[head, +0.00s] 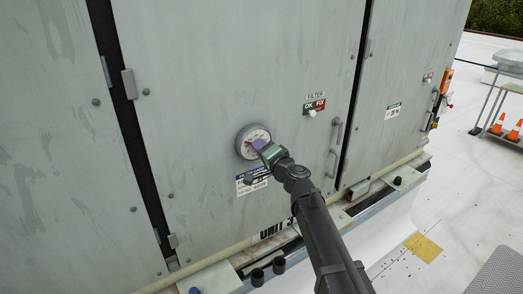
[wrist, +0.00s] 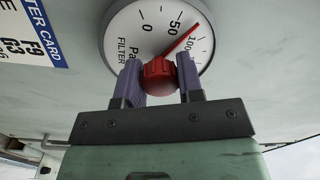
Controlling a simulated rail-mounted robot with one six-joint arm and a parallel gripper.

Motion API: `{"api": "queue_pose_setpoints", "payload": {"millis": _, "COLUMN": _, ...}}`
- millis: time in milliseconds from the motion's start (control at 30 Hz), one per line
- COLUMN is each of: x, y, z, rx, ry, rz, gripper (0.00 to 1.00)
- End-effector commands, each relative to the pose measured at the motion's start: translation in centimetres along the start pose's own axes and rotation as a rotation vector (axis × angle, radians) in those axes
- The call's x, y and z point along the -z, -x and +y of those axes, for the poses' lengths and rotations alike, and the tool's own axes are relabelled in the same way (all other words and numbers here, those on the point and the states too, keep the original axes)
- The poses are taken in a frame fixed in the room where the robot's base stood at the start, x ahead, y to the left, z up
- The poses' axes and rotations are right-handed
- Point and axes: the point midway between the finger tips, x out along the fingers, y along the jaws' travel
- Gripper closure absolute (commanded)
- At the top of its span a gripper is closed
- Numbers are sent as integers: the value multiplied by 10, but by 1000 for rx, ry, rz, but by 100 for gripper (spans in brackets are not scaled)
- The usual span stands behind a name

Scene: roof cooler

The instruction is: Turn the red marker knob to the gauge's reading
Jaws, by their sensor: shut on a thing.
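The round white gauge (head: 245,138) is set in the grey panel. A thin red pointer (wrist: 181,42) runs from near the knob to the scale between 50 and 100. I cannot tell a separate gauge needle. In the head view my gripper (head: 260,145) covers the knob and part of the dial.
A filter card (head: 252,182) is on the panel below the gauge. A ledge (head: 215,280) with black caps runs along the bottom. The panel left of the gauge is mostly bare.

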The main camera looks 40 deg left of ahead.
Motion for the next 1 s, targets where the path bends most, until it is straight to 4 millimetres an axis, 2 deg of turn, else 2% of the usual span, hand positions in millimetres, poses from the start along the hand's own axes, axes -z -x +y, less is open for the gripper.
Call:
{"api": "queue_pose_setpoints", "payload": {"millis": 667, "x": 0, "y": 0, "z": 0, "rx": 0, "ry": -67, "rz": 3, "gripper": 89}}
{"api": "queue_pose_setpoints", "payload": {"millis": 700, "x": 0, "y": 0, "z": 0, "rx": 0, "ry": -67, "rz": 3, "gripper": 59}}
{"api": "queue_pose_setpoints", "payload": {"millis": 800, "x": 0, "y": 0, "z": 0, "rx": 0, "ry": -67, "rz": 3, "gripper": 44}}
{"api": "queue_pose_setpoints", "payload": {"millis": 833, "x": 0, "y": 0, "z": 0, "rx": 0, "ry": -67, "rz": 3, "gripper": 40}}
{"api": "queue_pose_setpoints", "payload": {"millis": 1000, "x": 0, "y": 0, "z": 0, "rx": 0, "ry": -66, "rz": 3, "gripper": 40}}
